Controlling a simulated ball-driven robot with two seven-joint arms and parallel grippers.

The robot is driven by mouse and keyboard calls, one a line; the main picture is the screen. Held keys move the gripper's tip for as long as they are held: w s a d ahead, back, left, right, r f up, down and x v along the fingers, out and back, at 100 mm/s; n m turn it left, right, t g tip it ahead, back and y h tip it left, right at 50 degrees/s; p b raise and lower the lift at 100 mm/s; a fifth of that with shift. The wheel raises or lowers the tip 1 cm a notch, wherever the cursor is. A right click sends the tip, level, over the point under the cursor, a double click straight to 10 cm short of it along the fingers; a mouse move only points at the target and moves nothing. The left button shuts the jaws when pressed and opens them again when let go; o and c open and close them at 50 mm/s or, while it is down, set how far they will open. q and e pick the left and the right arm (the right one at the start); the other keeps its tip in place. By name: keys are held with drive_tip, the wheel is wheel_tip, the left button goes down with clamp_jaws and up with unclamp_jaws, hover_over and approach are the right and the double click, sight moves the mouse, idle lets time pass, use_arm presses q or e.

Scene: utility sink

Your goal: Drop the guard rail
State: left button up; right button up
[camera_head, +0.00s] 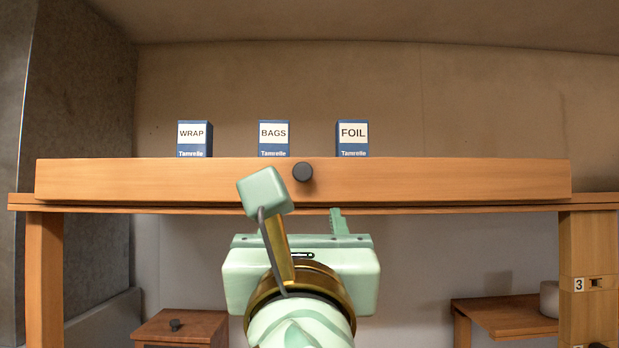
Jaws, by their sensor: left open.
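The guard rail (450,180) is a long wooden board standing upright along the front of the shelf, with a round black knob (302,172) at its middle. My left gripper (301,207) is in front of the rail, low and centred beneath the knob. Its jaws are open and nothing shows between them. I cannot tell whether the finger touches the rail. My right gripper is out of view.
Three blue-and-white boxes labelled WRAP (192,138), BAGS (273,138) and FOIL (352,138) stand behind the rail. Wooden posts (45,280) hold up the shelf (480,208). Below are a small wooden cabinet (185,325) at left and a low wooden ledge (505,316) at right.

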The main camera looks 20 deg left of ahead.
sight(303, 176)
use_arm(q)
drive_tip(key=p+x, duration=0.1)
drive_tip(key=x, duration=0.3)
drive_tip(key=p+x, duration=0.1)
drive_tip(key=x, duration=0.3)
drive_tip(key=p+x, duration=0.2)
drive_tip(key=x, duration=0.2)
drive_tip(key=shift+w+a+r, duration=0.15)
drive_tip(key=shift+a+r, duration=0.2)
drive_tip(key=shift+r, duration=0.05)
drive_tip(key=shift+w+a+r, duration=0.1)
drive_tip(key=shift+w+r, duration=0.25)
drive_tip(key=shift+w, duration=0.15)
drive_tip(key=shift+w+a, duration=0.15)
drive_tip(key=shift+w, duration=0.1)
drive_tip(key=shift+f, duration=0.1)
drive_tip(key=shift+c, duration=0.3)
clamp_jaws()
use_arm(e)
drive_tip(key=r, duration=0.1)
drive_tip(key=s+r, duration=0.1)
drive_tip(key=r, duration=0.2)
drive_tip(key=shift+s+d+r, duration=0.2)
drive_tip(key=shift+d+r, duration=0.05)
